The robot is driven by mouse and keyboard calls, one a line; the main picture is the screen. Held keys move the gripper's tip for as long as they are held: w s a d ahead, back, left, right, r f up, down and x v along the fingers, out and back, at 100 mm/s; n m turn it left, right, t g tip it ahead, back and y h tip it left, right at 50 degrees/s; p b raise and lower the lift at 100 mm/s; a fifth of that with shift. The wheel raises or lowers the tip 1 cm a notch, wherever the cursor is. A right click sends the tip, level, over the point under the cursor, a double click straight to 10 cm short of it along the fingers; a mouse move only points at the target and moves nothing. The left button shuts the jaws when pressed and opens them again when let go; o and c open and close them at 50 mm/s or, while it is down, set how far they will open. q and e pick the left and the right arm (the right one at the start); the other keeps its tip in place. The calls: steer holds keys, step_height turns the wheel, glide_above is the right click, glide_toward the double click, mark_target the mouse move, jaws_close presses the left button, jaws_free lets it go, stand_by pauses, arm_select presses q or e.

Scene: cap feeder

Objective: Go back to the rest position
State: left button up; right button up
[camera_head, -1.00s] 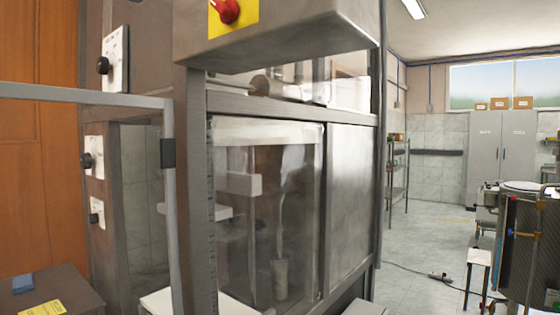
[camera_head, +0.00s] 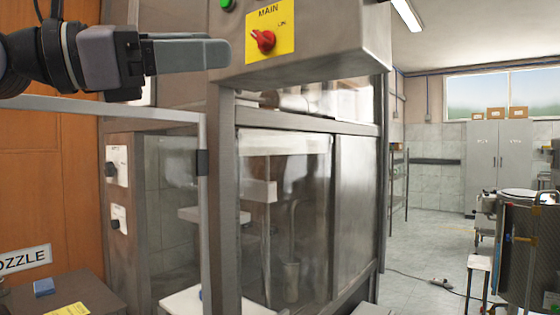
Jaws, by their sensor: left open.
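My left gripper (camera_head: 215,54) is at the upper left, with its arm coming in from the left edge. Its fingers point right and are seen from the side, one nearly behind the other. They are open and I see nothing held between them. The fingertips lie just left of the yellow MAIN plate with its red rotary switch (camera_head: 263,40) in the picture; I cannot tell whether they touch the machine housing. My right gripper is not in view.
The metal-framed machine (camera_head: 222,190) with clear panels fills the middle. A framed clear door (camera_head: 204,240) stands at its left. A dark table (camera_head: 60,295) with a blue block (camera_head: 44,287) is at lower left. The tiled floor (camera_head: 425,235) at right is partly clear.

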arm_select(q)
steer(key=w+a+f+m+t+y, duration=0.35)
steer(key=f+m+y, duration=0.25)
steer(key=f+m, duration=0.5)
steer(key=w+a+f+m+t+y, duration=0.2)
steer(key=a+f+m+t+y, duration=0.4)
steer(key=f, duration=0.8)
steer(key=w+a+f+m+t+y, duration=0.2)
steer(key=a+f+m+t+y, duration=0.15)
steer(key=f+m+y, duration=0.6)
steer(key=s+a+f+n+g+h, duration=0.15)
steer(key=s+f+g, duration=0.35)
steer(key=f, duration=0.7)
steer(key=s+a+f+n+g+h, duration=0.1)
steer(key=s+f+n+g, duration=0.3)
steer(key=f, duration=0.7)
steer(key=s+d+f+n+g+h, duration=0.1)
steer(key=s+f+g, duration=0.45)
steer(key=s, duration=0.45)
steer(key=s+d+f+g, duration=0.1)
steer(key=s+f+g, duration=0.4)
steer(key=s, duration=0.5)
steer(key=w+d+f+t+h+p, duration=0.2)
steer(key=w+f+t+p, duration=0.1)
steer(key=w+t+p, duration=0.3)
steer(key=shift+w+d+f+t, duration=0.25)
steer(key=shift+w+f+t, duration=0.25)
steer(key=shift+t, duration=0.75)
